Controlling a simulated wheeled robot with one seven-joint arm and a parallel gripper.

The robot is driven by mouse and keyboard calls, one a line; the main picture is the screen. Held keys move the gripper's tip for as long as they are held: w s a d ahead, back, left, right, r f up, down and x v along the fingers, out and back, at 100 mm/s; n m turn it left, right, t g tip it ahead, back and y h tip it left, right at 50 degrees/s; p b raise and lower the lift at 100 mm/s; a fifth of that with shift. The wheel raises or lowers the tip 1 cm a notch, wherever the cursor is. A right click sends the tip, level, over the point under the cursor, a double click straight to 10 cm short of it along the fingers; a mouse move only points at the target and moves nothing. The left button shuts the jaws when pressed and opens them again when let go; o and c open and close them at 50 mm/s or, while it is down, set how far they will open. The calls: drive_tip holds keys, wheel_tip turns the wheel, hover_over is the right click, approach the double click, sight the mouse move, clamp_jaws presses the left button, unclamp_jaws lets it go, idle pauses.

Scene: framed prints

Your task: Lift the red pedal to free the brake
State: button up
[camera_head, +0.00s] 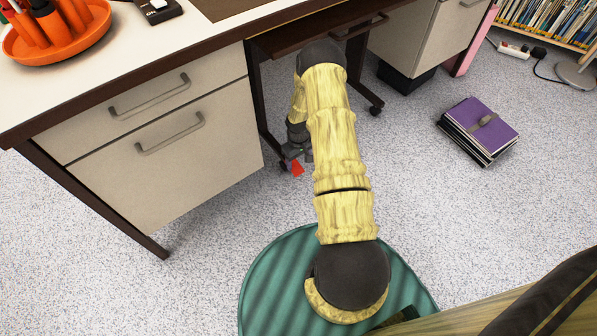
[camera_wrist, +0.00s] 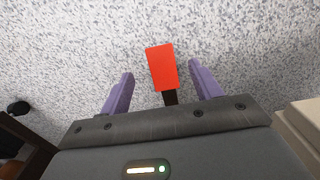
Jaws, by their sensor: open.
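The red pedal (camera_wrist: 161,66) shows in the wrist view as a flat red plate on a short dark stem, above the speckled floor. It lies between the two purple fingers of my gripper (camera_wrist: 161,83), apart from both, and reaches past their tips. My gripper is open. In the head view the red pedal (camera_head: 297,168) is a small red patch low by the floor, just below my gripper (camera_head: 296,156). The part that the stem joins is hidden behind the gripper body.
A desk with drawers (camera_head: 165,130) stands to the left of my arm, close to the gripper. A caster (camera_head: 376,108) sits under the desk. A stack of purple folders (camera_head: 480,130) lies on the floor at right. The speckled floor between is clear.

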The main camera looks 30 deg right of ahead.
sight(298, 171)
wheel_tip(298, 171, down, 6)
drive_tip(key=b, duration=0.2)
drive_tip(key=shift+f+b, duration=0.1)
drive_tip(key=shift+b, duration=0.25)
